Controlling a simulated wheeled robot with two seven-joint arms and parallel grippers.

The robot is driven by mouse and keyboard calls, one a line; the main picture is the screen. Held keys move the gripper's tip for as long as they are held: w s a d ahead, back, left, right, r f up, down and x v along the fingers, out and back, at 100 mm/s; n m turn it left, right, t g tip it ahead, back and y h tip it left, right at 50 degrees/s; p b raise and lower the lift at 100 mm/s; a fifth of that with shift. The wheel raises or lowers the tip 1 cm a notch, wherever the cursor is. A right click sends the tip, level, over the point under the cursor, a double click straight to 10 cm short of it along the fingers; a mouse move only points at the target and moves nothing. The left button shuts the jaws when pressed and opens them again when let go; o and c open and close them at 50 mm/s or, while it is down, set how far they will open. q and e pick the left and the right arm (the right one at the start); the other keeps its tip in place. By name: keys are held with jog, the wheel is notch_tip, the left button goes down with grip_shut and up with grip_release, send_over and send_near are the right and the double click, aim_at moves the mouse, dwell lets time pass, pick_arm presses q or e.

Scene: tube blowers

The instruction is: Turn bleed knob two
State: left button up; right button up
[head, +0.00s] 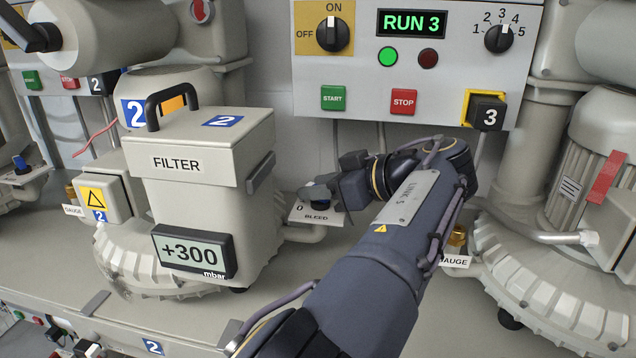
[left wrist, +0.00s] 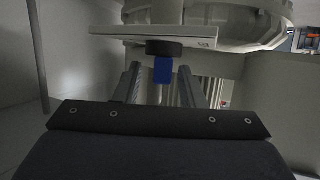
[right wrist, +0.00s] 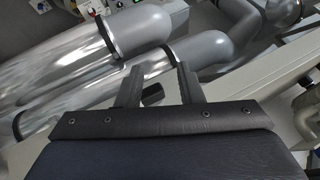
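The bleed knob of unit two (left wrist: 162,70) shows in the left wrist view as a blue grip with a dark round collar, at the plate marked BLEED (head: 322,217). My left gripper (head: 328,192) is at this knob in the head view and covers most of it. In the left wrist view (left wrist: 158,82) its two fingers stand apart on either side of the blue grip, with gaps visible. Contact cannot be seen. My right gripper (right wrist: 158,86) has its fingers apart. A small dark thing shows between them, apparently beyond.
The filter box marked 2 (head: 200,195) stands left of the knob, with a display reading +300 mbar (head: 194,253). The control panel (head: 360,75) behind reads RUN 3. Another blower (head: 560,280) stands at right. Silvery pipes (right wrist: 85,70) lie ahead of my right gripper.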

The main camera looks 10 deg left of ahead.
pick_arm(q)
jog(key=shift+a+f, duration=0.15)
jog(key=shift+a, duration=0.15)
jog(key=shift+w, duration=0.1)
grip_shut()
jog(key=shift+f+b, duration=0.1)
jog(key=shift+b, duration=0.2)
jog(key=m+t+h+b, duration=0.2)
jog(key=m+t+b, duration=0.1)
jog(key=b, duration=0.3)
jog(key=m+t+h+b, duration=0.3)
jog(key=m+b, duration=0.1)
jog(key=b, duration=0.3)
jog(key=shift+f+h, duration=0.2)
jog(key=shift+h, duration=0.1)
jog(key=shift+w+d+r+m+t+h+b, duration=0.15)
jog(key=shift+m+t+h+b, duration=0.3)
jog(key=shift+m+h+b, duration=0.4)
jog(key=shift+s+d+r+m+t+h+b, duration=0.1)
jog(key=shift+m+t+h+b, duration=0.35)
jog(key=shift+m+h+b, duration=0.35)
